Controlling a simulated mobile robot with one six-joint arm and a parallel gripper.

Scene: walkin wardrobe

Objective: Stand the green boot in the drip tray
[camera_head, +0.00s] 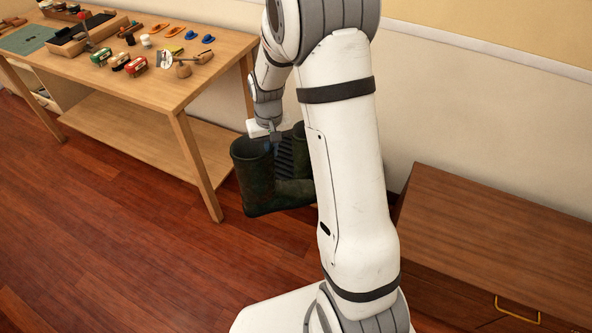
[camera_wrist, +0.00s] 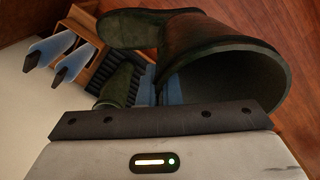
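The dark green boot (camera_head: 253,178) hangs upright from my gripper (camera_head: 272,137), above the floor, toe to the right. My gripper is shut on the shaft near the top rim; in the wrist view the open shaft (camera_wrist: 220,70) fills the right side, beside a blue finger pad (camera_wrist: 172,88). A dark ribbed surface, apparently the drip tray (camera_head: 286,156), shows behind the boot; it also shows in the wrist view (camera_wrist: 121,76). A second green boot (camera_head: 299,140) stands there, smaller in the wrist view (camera_wrist: 117,88). My arm and the held boot hide much of the tray.
A wooden table (camera_head: 150,75) with shoe-care items stands at the left, its leg (camera_head: 195,165) close to the held boot. A low wooden cabinet (camera_head: 490,235) stands at the right. Wooden floor (camera_head: 90,240) is clear in front. Blue-white objects (camera_wrist: 48,50) show at the wrist view's left.

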